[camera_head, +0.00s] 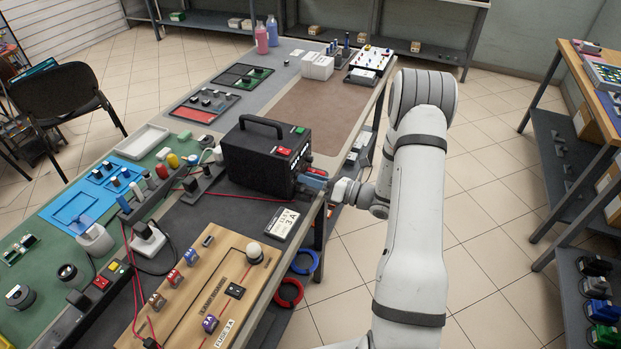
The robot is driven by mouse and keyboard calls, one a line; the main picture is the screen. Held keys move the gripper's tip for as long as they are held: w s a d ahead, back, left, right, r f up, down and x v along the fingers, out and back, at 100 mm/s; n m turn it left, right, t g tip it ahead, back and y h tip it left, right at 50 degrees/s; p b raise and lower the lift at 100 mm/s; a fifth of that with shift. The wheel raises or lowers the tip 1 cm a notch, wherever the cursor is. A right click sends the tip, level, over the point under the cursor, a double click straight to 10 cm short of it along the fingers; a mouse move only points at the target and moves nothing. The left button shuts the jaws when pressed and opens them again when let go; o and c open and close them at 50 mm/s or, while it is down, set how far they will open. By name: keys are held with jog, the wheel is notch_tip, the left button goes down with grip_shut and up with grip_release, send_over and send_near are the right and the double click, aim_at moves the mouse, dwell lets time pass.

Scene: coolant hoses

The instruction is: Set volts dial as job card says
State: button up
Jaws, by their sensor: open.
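A black bench power supply (250,160) with a carry handle stands on the table. Its front panel faces right and is seen at a steep angle, so the volts dial cannot be made out and its setting cannot be read. My gripper (314,181) is open, at the front panel. Whether it touches a knob cannot be told, as the gripper covers that part. A small white card (285,223) with dark print, including a "3", lies on the table in front of the supply; the rest of its text is too small to read surely.
A wooden board (185,285) with a white lamp bulb (254,252), coloured blocks and a fuse label lies at the front. Red leads run from the supply across the table. Red and blue rings (289,293) hang below the table edge. Bare brown mat (318,108) lies behind the supply.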

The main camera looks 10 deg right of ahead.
jog(key=b+v, duration=0.1)
jog(key=v, duration=0.6)
dwell(0.3)
jog(key=s+a+r+n+g+h, duration=0.3)
jog(key=s+a+r+n+g, duration=0.8)
jog(key=n, duration=0.4)
jog(key=s+d+r+n+t+h, duration=0.1)
jog(key=s+d+r+n+h, duration=0.1)
jog(key=s+n+h, duration=0.4)
jog(key=s+d+r+n+t+h, duration=0.2)
jog(key=s+n+h, duration=0.4)
jog(key=n, duration=0.4)
notch_tip(320, 180, up, 2)
jog(key=shift+s+d+r+n, duration=0.1)
jog(key=shift+s+d+n, duration=0.35)
jog(key=shift+d, duration=0.3)
